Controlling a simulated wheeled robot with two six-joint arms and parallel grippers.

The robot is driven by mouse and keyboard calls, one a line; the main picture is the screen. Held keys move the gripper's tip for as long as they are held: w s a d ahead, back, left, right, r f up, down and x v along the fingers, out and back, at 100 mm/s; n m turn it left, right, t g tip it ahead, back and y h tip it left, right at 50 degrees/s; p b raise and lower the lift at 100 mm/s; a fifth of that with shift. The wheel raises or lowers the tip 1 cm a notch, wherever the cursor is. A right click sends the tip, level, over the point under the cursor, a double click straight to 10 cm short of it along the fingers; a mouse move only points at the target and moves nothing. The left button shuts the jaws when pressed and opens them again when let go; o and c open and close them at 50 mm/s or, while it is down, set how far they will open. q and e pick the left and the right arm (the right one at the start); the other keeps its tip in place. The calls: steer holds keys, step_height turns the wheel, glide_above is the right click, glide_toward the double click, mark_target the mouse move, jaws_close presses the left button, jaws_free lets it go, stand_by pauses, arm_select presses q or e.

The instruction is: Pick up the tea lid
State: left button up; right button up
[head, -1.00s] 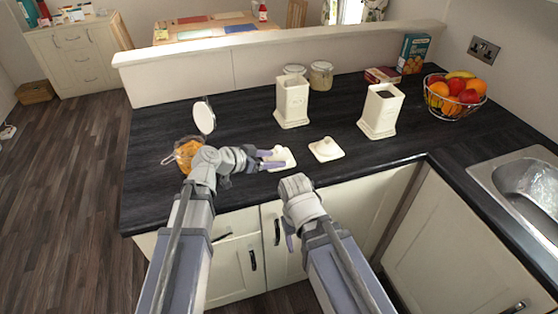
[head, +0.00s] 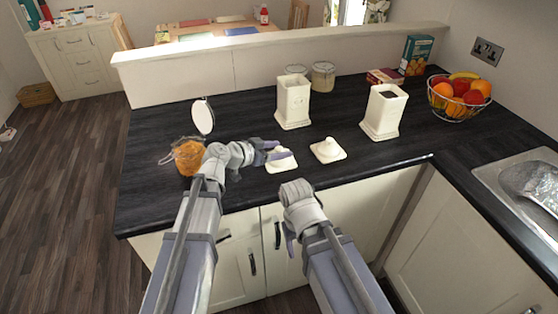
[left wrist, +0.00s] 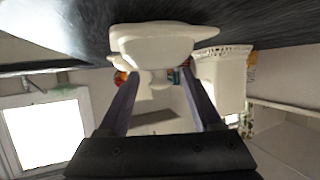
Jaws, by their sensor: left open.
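Two cream lids with knobs lie on the dark worktop: a left lid (head: 284,165) and a right lid (head: 329,152). I cannot read which is the tea lid. My left gripper (head: 272,150) is open and empty at the left lid, its fingers partly covering it. In the left wrist view the left lid (left wrist: 152,45) lies just past the fingertips, its knob in line with the gap between the fingers (left wrist: 161,75). Two open cream canisters stand behind, one on the left (head: 293,102) and one on the right (head: 383,112). My right gripper (head: 290,238) hangs low before the cupboards, jaws unclear.
Glass jars (head: 322,76), a fruit bowl (head: 458,98) and boxes (head: 415,54) stand farther back. The sink (head: 525,185) is at right.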

arm_select(q)
steer(key=b+x, duration=0.1)
steer(key=x, duration=0.2)
steer(key=shift+w+d+f, duration=0.2)
steer(key=shift+r, duration=0.1)
jaws_close()
stand_by(0.3)
